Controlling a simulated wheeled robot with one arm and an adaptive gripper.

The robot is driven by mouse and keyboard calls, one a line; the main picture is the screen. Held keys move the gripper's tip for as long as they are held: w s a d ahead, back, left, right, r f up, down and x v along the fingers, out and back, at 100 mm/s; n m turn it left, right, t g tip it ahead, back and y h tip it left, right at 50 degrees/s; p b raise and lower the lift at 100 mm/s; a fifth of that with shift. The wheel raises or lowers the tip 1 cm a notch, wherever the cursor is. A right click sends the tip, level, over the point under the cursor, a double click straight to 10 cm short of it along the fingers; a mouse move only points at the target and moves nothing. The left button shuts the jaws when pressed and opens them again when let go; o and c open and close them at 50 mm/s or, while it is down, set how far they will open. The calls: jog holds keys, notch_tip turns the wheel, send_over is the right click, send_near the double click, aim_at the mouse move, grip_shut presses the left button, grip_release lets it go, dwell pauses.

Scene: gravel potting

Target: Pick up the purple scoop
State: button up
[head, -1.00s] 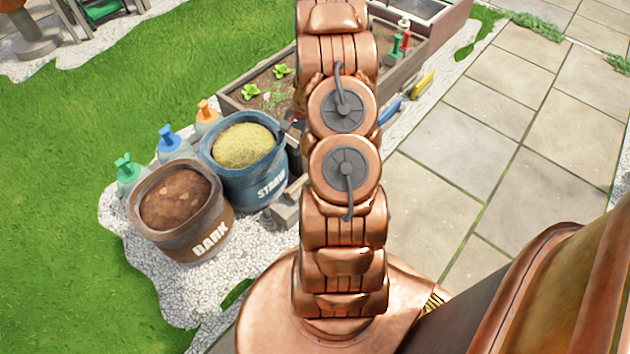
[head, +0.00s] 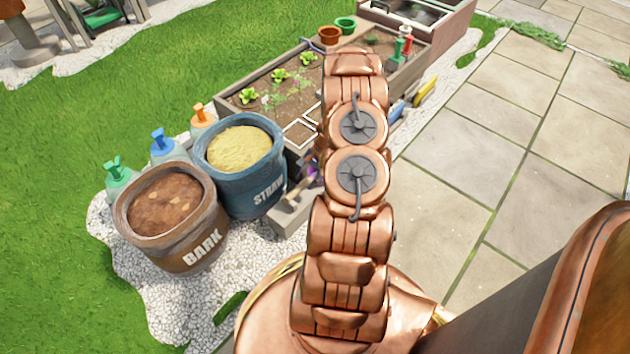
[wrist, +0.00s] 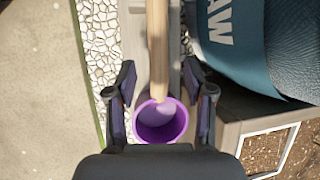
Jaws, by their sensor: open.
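The purple scoop (wrist: 160,122) shows in the wrist view as a round purple cup with a pale wooden handle (wrist: 157,40) running to the top edge. My gripper (wrist: 159,78) is open, with one dark finger on each side of the scoop. The handle passes between the fingertips, and the cup is closer to my palm in the picture. I cannot tell how far above the scoop the fingers are. In the head view only a small purple patch (head: 312,174) shows beside my arm, which hides the rest and my gripper.
The blue straw bag (head: 245,180) stands close by and also shows in the wrist view (wrist: 232,40). A brown bark bag (head: 180,240) is left of it. A wooden planter (head: 245,108) with seedlings lies behind. Stone paving (head: 450,190) on the right is clear.

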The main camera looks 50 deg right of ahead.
aim_at(304, 183)
jog(key=b+x, duration=0.1)
jog(key=x, duration=0.2)
jog(key=shift+f, duration=0.3)
jog(key=shift+c, duration=0.3)
grip_shut()
